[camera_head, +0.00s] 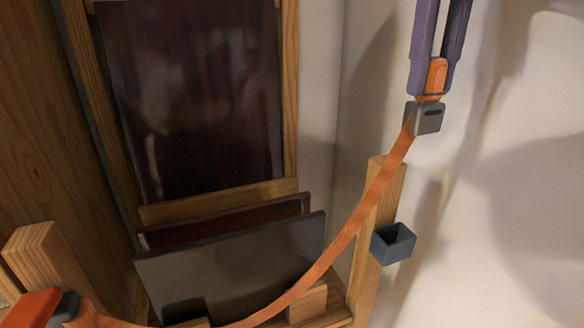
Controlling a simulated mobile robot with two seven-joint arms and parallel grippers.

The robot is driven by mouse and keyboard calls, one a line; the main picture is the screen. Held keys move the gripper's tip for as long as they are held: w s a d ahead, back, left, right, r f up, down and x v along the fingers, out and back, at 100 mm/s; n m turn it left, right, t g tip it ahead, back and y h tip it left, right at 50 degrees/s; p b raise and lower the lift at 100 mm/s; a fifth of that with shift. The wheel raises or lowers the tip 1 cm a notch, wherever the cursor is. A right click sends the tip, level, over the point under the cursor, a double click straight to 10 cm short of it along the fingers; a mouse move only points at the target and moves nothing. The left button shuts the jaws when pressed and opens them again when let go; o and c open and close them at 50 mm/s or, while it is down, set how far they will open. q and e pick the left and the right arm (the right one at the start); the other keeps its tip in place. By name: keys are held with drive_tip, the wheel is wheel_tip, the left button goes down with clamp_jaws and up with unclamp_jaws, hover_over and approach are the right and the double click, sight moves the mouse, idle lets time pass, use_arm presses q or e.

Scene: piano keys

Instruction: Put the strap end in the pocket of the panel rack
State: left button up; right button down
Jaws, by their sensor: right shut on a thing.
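My right gripper (433,84) comes in from the top right, its two purple fingers shut on the orange tab of the strap end (426,117), a grey buckle block with a dark slot. The buckle hangs just below the fingertips. From it the orange strap (366,208) sags down and left to the bottom edge. The pocket (393,243) is a small dark blue-grey open-topped box on the right side of a wooden post of the panel rack (373,250). The strap end is above the pocket and slightly right of it, clear of it. My left gripper is not in view.
Dark panels (235,268) stand in the rack, left of the post; the strap passes in front of them. An orange and dark grey piece (40,308) sits by a wooden post at the lower left. A pale wall is at right, with free room around the pocket.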

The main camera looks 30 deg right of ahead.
wheel_tip(320, 180, down, 19)
drive_tip(key=b, duration=0.5)
drive_tip(key=shift+f, duration=0.2)
drive_tip(key=shift+f, duration=0.15)
drive_tip(key=shift+f, duration=0.15)
drive_tip(key=c, duration=0.6)
unclamp_jaws()
drive_tip(key=shift+o, duration=0.4)
